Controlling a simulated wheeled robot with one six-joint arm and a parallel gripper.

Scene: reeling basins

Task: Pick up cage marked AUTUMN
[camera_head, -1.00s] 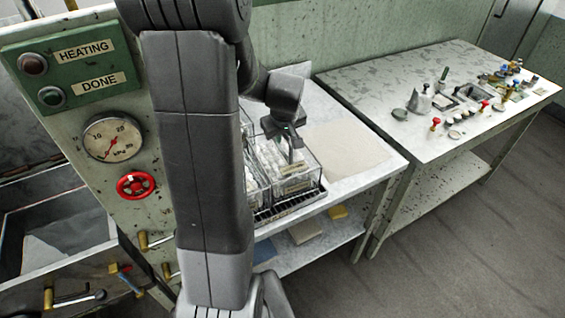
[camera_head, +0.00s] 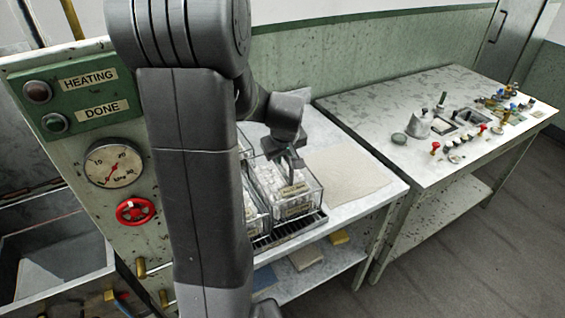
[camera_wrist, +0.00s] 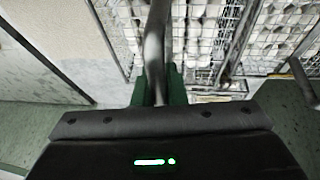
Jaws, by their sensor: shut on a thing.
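A clear-walled wire cage (camera_head: 302,203) filled with white pieces is on the near table in the head view, over a dark slatted tray (camera_head: 290,232). Whether it touches the tray is hard to tell. It has a small pale label, too small to read. My gripper (camera_head: 292,163) is above this cage, shut on its upright handle. In the wrist view the grey handle bar (camera_wrist: 156,45) runs between the green fingertips (camera_wrist: 158,88). The wire mesh and white pieces show behind it. Another similar cage (camera_head: 254,205) is directly left, partly hidden by my arm.
A beige cloth (camera_head: 350,172) lies right of the cage. The second table (camera_head: 385,115) holds several small tools and knobs. A green panel (camera_head: 75,92), gauge (camera_head: 113,162) and red valve wheel (camera_head: 137,211) stand left of my arm.

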